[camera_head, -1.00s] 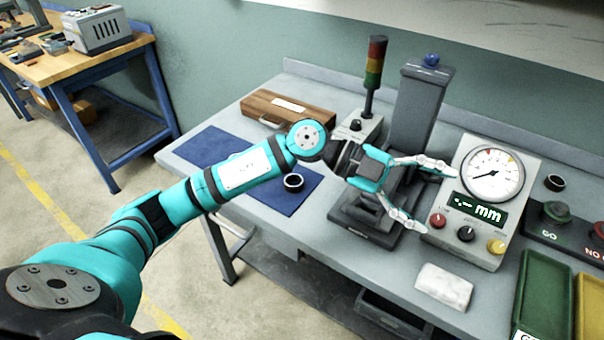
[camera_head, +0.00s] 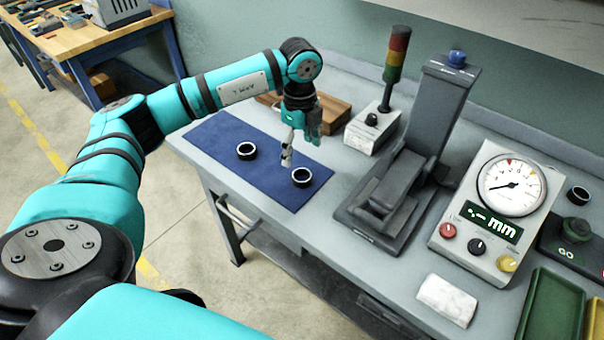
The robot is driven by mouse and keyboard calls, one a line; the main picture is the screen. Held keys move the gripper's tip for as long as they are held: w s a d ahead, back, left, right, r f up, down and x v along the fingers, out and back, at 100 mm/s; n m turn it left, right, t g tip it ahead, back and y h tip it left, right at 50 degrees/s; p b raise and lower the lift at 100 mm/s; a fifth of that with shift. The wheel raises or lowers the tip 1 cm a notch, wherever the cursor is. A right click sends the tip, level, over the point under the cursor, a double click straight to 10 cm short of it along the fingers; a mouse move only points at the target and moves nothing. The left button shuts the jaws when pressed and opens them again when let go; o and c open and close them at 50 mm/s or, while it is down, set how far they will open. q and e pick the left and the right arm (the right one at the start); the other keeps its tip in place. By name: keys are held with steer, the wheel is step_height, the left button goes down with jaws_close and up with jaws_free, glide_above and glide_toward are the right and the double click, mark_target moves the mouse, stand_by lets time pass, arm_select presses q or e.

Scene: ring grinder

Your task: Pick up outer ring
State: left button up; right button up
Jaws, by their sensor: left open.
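Two dark rings with light inner rims lie apart on the blue mat (camera_head: 225,170): a left ring (camera_head: 246,151) and a right ring (camera_head: 301,177). A third dark ring (camera_head: 578,194) lies at the far right behind the dial gauge. I cannot tell by looks which one is the outer ring. My left gripper (camera_head: 289,158) points down over the mat, open and empty. Its fingertips are just behind and left of the right ring; I cannot tell whether they touch the mat. My right gripper is not in view.
A grey press-like fixture (camera_head: 425,120) stands right of the mat, with a signal-light box (camera_head: 375,130) behind it. The dial gauge (camera_head: 495,210) stands farther right, near a white cloth (camera_head: 447,300) and a green tray (camera_head: 550,310). A wooden case (camera_head: 333,110) lies behind my gripper.

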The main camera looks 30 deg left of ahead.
arm_select(q)
glide_above(302, 173)
steer(key=s, duration=0.2)
steer(key=f, duration=0.2)
steer(key=d+f, duration=0.1)
steer(key=f, duration=0.1)
steer(key=shift+p, duration=0.35)
steer(key=shift+f, duration=0.3)
step_height(302, 173, down, 4)
steer(key=shift+w+r+p, duration=0.1)
steer(key=shift+r+p, duration=0.05)
steer(key=shift+p, duration=0.8)
steer(key=shift+f, duration=0.5)
steer(key=shift+c, duration=0.2)
steer(key=c, duration=1.3)
